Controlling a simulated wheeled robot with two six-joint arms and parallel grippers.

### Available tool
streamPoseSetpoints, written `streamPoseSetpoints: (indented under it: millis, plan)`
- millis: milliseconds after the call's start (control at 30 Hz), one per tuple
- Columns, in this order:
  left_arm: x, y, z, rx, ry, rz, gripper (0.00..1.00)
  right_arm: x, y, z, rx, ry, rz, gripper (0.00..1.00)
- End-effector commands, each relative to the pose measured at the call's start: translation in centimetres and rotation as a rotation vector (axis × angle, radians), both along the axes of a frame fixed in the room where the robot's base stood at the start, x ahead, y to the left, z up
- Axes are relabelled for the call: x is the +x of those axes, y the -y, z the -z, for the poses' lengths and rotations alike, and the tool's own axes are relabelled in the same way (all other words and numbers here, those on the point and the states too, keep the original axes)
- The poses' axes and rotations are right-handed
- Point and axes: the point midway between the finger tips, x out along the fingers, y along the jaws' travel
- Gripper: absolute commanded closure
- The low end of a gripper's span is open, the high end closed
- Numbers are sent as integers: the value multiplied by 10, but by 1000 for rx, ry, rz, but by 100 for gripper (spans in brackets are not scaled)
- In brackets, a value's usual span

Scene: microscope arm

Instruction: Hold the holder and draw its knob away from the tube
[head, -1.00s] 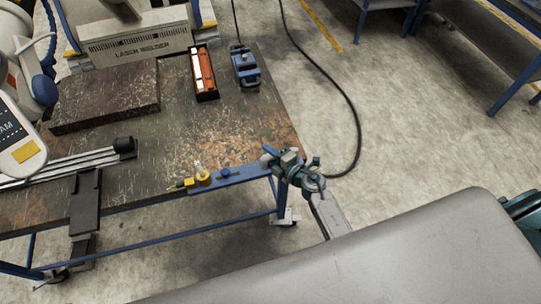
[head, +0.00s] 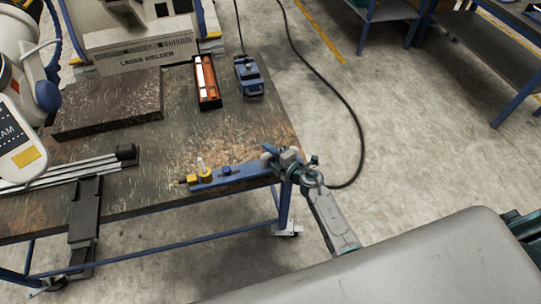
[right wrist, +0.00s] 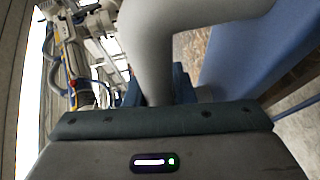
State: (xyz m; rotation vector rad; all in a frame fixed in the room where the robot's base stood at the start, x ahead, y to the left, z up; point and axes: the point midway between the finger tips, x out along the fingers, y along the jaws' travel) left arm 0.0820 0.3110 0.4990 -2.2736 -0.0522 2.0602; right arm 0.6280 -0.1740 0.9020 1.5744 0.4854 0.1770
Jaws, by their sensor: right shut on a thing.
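The holder (head: 243,175) is a blue bar at the table's front right edge in the head view. At its left end is a yellow fitting (head: 205,174) with a small pale upright tube (head: 200,162). A small yellow knob with a dark tip (head: 188,180) sticks out left of it, and a blue knob (head: 227,170) stands on the bar. My right gripper (head: 274,158) is shut on the holder's right end. In the right wrist view a large blue surface, likely the holder (right wrist: 235,50), fills the right side. My left gripper is not in view.
The table (head: 130,190) carries a dark slab (head: 108,103), a tray of orange and white items (head: 207,82), a blue device (head: 249,76) and metal rails (head: 60,172). A laser welder (head: 140,50) stands behind. A black cable (head: 345,105) lies on the floor.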

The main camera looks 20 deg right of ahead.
Motion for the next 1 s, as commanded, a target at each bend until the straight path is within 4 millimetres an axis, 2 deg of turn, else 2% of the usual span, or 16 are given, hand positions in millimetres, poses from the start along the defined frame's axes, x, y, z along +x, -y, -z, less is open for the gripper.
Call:
streamPoseSetpoints:
  millis: [1000]
  plan:
    - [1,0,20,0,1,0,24,54,6,10,5,3,1,100]
